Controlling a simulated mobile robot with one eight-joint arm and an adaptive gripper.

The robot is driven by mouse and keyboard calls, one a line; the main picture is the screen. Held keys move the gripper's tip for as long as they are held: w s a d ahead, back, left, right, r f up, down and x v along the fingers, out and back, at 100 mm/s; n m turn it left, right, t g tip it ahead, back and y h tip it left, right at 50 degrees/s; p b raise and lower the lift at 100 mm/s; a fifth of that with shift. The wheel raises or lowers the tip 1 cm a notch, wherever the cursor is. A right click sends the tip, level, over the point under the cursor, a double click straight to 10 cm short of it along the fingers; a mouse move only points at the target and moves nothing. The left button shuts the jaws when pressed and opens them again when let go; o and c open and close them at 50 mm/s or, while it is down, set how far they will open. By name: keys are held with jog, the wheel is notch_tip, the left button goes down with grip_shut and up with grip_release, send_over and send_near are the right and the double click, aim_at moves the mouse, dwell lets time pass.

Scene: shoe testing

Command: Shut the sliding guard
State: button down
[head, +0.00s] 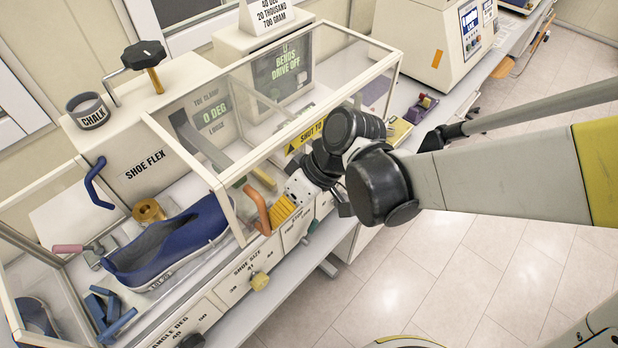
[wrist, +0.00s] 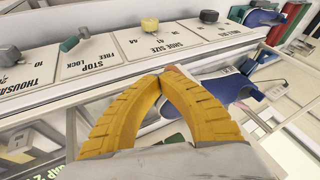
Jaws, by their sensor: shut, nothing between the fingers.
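The sliding guard (head: 219,182) is a clear box with a cream frame. In the head view it stands over the right part of the shoe flex machine, and the left bay with the blue shoe (head: 170,245) lies outside it. An orange handle (head: 262,212) is on the guard's front, near its left edge. My gripper (head: 283,211) has yellow fingers and is just right of the handle; whether they touch is unclear. In the wrist view the gripper (wrist: 163,77) has its fingertips together, with a bit of orange behind them.
The front panel carries a yellow shoe size knob (head: 260,281) and a black angle knob (head: 191,341). A blue lever (head: 97,185) and a brass knob (head: 148,210) stand near the shoe. Blue pieces (head: 108,318) lie in the left bay. Open floor lies in front.

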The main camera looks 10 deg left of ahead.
jog(key=s+a+b, duration=0.1)
jog(key=s+a, duration=0.8)
jog(key=s, duration=0.4)
jog(key=s+a+b, duration=0.1)
jog(key=s+a, duration=0.9)
jog(key=s, duration=0.3)
jog(key=shift+s+b, duration=0.2)
jog(key=shift+b, duration=0.2)
jog(key=shift+a+r, duration=0.1)
jog(key=shift+a, duration=0.05)
